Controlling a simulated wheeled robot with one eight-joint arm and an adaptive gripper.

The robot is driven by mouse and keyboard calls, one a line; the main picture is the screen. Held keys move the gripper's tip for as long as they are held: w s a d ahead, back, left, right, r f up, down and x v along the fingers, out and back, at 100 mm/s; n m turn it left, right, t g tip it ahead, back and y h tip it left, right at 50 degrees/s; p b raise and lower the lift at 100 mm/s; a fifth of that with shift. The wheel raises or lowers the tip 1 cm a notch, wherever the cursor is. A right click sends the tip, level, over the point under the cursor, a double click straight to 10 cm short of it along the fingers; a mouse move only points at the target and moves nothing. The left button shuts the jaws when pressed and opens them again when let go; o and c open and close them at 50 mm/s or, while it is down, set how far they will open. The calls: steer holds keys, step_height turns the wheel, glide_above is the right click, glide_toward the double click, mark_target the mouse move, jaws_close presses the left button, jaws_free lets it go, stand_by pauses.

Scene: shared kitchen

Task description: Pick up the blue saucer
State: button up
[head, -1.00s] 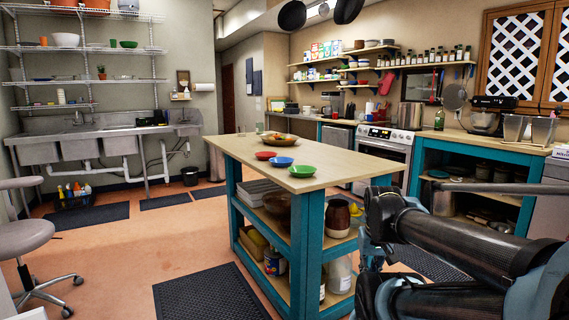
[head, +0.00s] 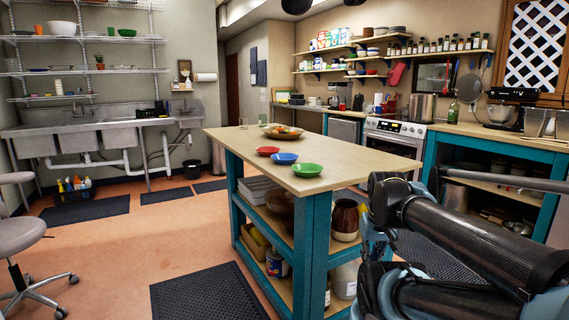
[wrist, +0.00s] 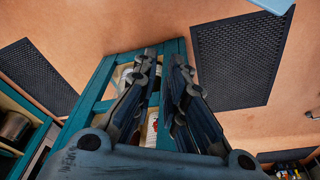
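The blue saucer (head: 284,158) lies on the wooden top of the teal kitchen island (head: 330,175). A red saucer (head: 267,151) sits to its left and a green one (head: 308,169) to its right, close beside it. In the wrist view my gripper (wrist: 163,62) has its two fingers apart with nothing between them. It points toward the floor and the island's teal frame. The saucers are not in the wrist view. In the head view my arm fills the lower right, and my gripper cannot be made out there.
A wooden bowl of food (head: 282,132) stands at the island's far end. The shelves below hold a brown jug (head: 345,219) and other items. A stove (head: 390,143) stands behind. Dark mats (head: 213,292) lie on open floor at left, near a stool (head: 25,232).

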steer(key=w+a+r+n+t+y, duration=0.1)
steer(key=w+a+r+n, duration=0.3)
steer(key=w+r, duration=0.45)
steer(key=w+a+r+n+t+y, duration=0.1)
steer(key=w+a+r+n+t, duration=0.1)
steer(key=w+a+r+n, duration=0.5)
steer(key=w+a+r+n+t+y, duration=0.1)
steer(key=w+a+r+n, duration=0.2)
steer(key=w+a+r, duration=0.55)
steer(key=w+a+r+n+t+y, duration=0.1)
steer(key=w+a+r+n, duration=0.3)
steer(key=w, duration=0.7)
glide_toward(280, 164)
steer(key=shift+w+a+m, duration=0.1)
steer(key=shift+m, duration=0.2)
steer(key=shift+x, duration=2.55)
jaws_close()
